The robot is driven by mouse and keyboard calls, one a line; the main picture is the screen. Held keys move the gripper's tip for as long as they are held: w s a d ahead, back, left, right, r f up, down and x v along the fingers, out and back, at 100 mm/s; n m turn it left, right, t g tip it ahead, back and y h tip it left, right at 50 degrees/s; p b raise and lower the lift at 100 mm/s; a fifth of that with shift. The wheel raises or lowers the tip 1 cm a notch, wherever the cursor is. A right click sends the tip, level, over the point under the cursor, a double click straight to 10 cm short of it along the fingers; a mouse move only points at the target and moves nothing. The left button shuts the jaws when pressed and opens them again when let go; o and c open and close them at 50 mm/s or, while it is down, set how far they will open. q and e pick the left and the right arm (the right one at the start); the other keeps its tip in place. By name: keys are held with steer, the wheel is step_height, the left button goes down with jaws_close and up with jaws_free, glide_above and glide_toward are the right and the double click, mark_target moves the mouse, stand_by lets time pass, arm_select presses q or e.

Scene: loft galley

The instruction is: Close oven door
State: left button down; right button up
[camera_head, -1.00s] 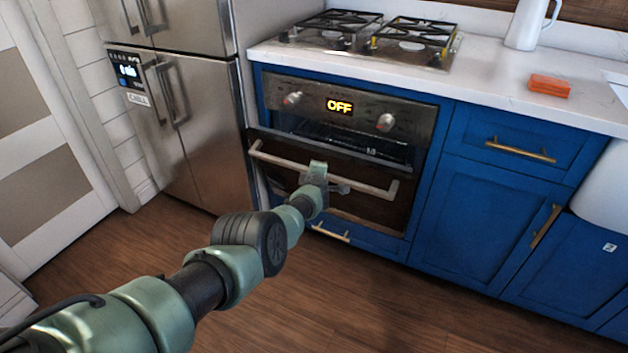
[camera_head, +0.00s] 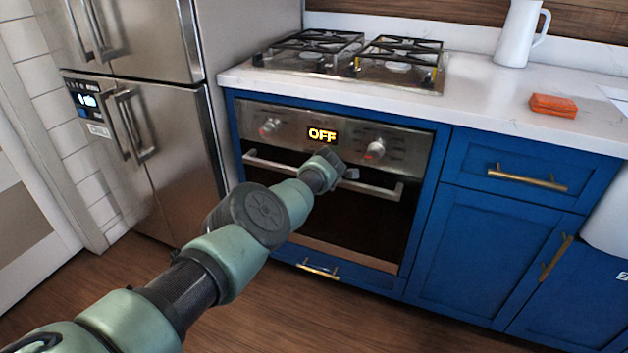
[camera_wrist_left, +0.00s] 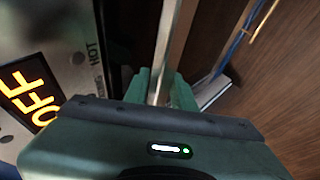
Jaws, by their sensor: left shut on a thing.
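The oven (camera_head: 290,115) is built into the blue cabinets below the hob, with its display reading OFF. Its dark door (camera_head: 372,220) stands upright, flush or nearly flush with the oven front; I cannot tell if a thin gap is left. My left gripper (camera_head: 345,174) is at the silver door handle (camera_head: 385,190), right of its middle. In the left wrist view the fingers (camera_wrist_left: 162,92) are shut around the handle bar (camera_wrist_left: 168,45), close to the OFF display (camera_wrist_left: 30,90). The fingertips are partly hidden in the head view. My right gripper is not in view.
A steel fridge (camera_head: 165,150) stands left of the oven. Blue cabinets with brass handles (camera_head: 527,178) are to the right. On the white counter (camera_head: 490,95) are an orange block (camera_head: 553,106) and a white pitcher (camera_head: 517,40). The wooden floor (camera_head: 300,315) in front is clear.

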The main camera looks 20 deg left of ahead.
arm_select(q)
steer(key=shift+w+a+r, duration=0.25)
steer(key=shift+r, duration=0.25)
steer(key=c, duration=1.4)
jaws_free()
steer(key=shift+d, duration=0.1)
steer(key=shift+d+f, duration=0.25)
steer(key=shift+f, duration=0.1)
